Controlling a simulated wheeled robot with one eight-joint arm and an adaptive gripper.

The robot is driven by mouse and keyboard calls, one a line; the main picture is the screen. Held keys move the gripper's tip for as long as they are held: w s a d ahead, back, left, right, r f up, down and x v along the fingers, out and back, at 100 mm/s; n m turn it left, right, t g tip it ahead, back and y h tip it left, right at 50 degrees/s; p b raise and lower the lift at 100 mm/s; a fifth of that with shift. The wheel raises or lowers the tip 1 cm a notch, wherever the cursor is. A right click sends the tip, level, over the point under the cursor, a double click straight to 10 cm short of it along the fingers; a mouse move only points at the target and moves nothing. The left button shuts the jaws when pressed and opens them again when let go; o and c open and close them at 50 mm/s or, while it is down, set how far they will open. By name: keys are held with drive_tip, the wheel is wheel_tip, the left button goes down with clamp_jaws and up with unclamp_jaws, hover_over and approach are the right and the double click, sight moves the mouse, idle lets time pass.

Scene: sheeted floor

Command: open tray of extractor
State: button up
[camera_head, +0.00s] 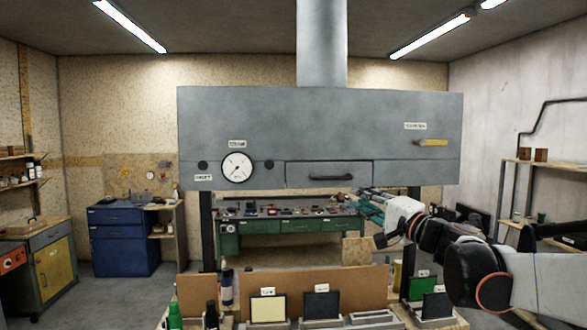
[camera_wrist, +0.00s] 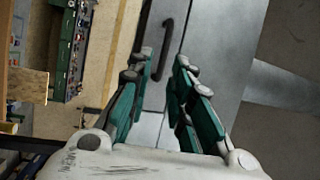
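The extractor (camera_head: 300,120) is a large grey metal hood with a round duct on top. Its tray (camera_head: 300,175) is a closed front panel low on the hood, with a black bar handle (camera_head: 331,177). My gripper (camera_head: 368,194) reaches in from the right, near the panel's lower right. In the wrist view my gripper (camera_wrist: 162,58) has its two green fingers apart with nothing between them. The dark handle (camera_wrist: 167,48) shows just beyond the fingertips, against the tray front (camera_wrist: 152,90). Whether a fingertip touches it I cannot tell.
A gauge (camera_head: 237,167) and a yellow lever (camera_head: 432,142) are on the hood's front. Below stands a bench with a brown board (camera_head: 300,288), dark upright panels (camera_head: 320,304) and bottles (camera_head: 175,315). A green workbench (camera_head: 285,227) is behind.

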sight(335, 179)
drive_tip(key=x, duration=0.9)
drive_tip(key=d+r+p+x, duration=0.1)
drive_tip(key=x, duration=0.4)
drive_tip(key=shift+w, duration=0.15)
drive_tip(key=shift+c, duration=0.6)
clamp_jaws()
